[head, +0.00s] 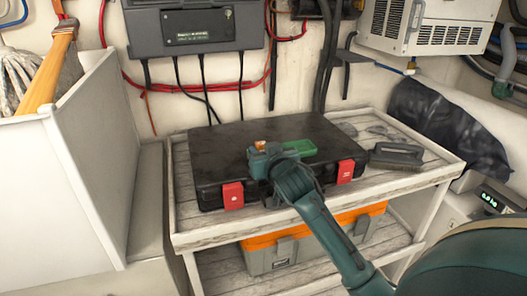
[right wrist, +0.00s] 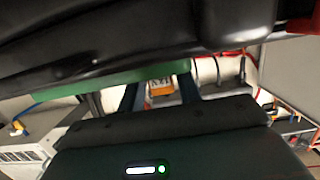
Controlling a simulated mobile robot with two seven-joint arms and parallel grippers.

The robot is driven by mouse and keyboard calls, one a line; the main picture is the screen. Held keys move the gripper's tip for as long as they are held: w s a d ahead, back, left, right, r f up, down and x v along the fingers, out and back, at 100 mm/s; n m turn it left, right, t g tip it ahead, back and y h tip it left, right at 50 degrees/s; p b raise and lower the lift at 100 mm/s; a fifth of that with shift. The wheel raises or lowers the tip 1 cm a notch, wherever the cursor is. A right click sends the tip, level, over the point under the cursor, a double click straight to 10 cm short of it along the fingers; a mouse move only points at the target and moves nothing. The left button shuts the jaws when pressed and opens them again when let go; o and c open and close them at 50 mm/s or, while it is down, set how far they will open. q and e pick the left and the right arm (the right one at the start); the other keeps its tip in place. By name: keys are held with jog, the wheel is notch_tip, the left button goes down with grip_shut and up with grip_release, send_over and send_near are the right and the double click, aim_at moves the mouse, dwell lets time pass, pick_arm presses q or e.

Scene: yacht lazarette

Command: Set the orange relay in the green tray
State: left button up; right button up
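The small orange relay (head: 260,144) shows at the far end of my right gripper (head: 259,151), above the black case. In the right wrist view the relay (right wrist: 160,86) sits between the two dark fingers of my right gripper (right wrist: 160,93), which look closed on it. The relay's lower part is hidden in the head view. The green tray (head: 300,147) lies on the case lid, just right of the gripper. A green strip of the tray (right wrist: 90,84) crosses the right wrist view, close to the gripper. My left gripper is in neither view.
The black case (head: 220,145) with red latches lies on a wooden-topped shelf (head: 188,227). A dark-handled brush (head: 397,153) stands right of it. An orange and grey toolbox (head: 290,250) is on the lower shelf. Cables and a control box (head: 196,26) hang behind.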

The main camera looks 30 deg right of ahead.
jog(key=shift+r, duration=0.1)
jog(key=shift+s+r, duration=0.1)
jog(key=shift+s, duration=0.05)
jog(key=v, duration=1.1)
jog(key=shift+s, duration=0.35)
jog(key=shift+a+r, duration=0.1)
